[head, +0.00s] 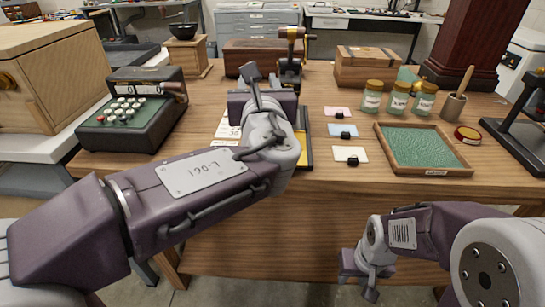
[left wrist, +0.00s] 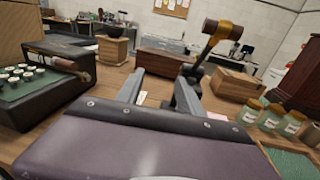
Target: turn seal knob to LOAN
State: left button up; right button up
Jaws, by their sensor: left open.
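A black stand with a brass-and-wood, mallet-like head (head: 291,34) stands at the middle back of the wooden table; the head also shows in the left wrist view (left wrist: 222,30). I cannot pick out a seal knob or read LOAN anywhere. My left gripper (head: 254,84) reaches over the table in front of this stand. Its fingers, in the left wrist view (left wrist: 159,92), are apart with nothing between them. My left arm hides part of the stand's lower part and the table. My right gripper (head: 362,276) hangs low, in front of the table's front; its jaw gap is unclear.
Several labelled jars (head: 397,103), a green-lined tray (head: 440,172), a brush cup (head: 453,107) and a wooden box (head: 367,70) are at right. Cards with black stamps (head: 350,154) lie centrally.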

pick_arm(q)
jog(key=s+d+f+h+b, duration=0.1)
jog(key=d+f, duration=0.1)
jog(key=d+f+m+b, duration=0.1)
jog(key=d+f+b, duration=0.1)
jog(key=f, duration=0.1)
jog(key=s+d+f+h+b, duration=0.1)
jog(key=d+f, duration=0.1)
jog(key=shift+s+f+h+b, duration=0.15)
jog(key=shift+s+h+b, duration=0.15)
jog(key=shift+b, duration=0.1)
jog(key=shift+s+d+m, duration=0.1)
jog(key=shift+d+m, duration=0.1)
jog(key=shift+m, duration=0.1)
jog(key=w+b, duration=0.1)
jog(key=w, duration=0.7)
jog(key=shift+w, duration=0.55)
pick_arm(e)
notch_tip(320, 180, down, 10)
jog(key=shift+r, duration=0.1)
pick_arm(q)
grip_shut()
